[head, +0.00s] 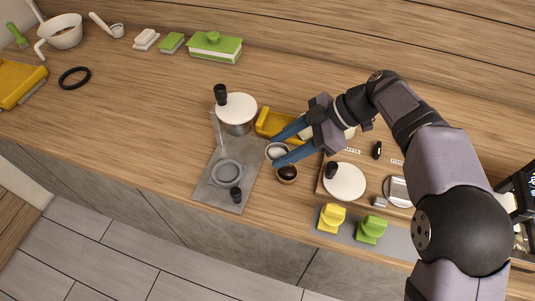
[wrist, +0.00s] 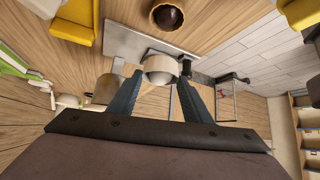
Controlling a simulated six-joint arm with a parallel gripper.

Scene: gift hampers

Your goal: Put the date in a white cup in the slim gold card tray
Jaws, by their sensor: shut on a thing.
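My gripper (head: 275,151) is shut on a small round white cup (head: 277,151), held level with its fingertips. The cup also shows between the fingers in the wrist view (wrist: 160,68). I cannot make out a date inside it. A yellow-gold tray (head: 264,123) lies just behind the fingers, partly hidden by my gripper; it seems to be the yellow shape at upper left in the wrist view (wrist: 80,25). Whether it is the slim one is unclear.
A brown cup with a dark round sweet (head: 287,173) stands just in front of the fingers. A grey metal stand (head: 210,187) is to the left. A wooden board (head: 323,181) lies right. A larger yellow tray (head: 20,82) is far left.

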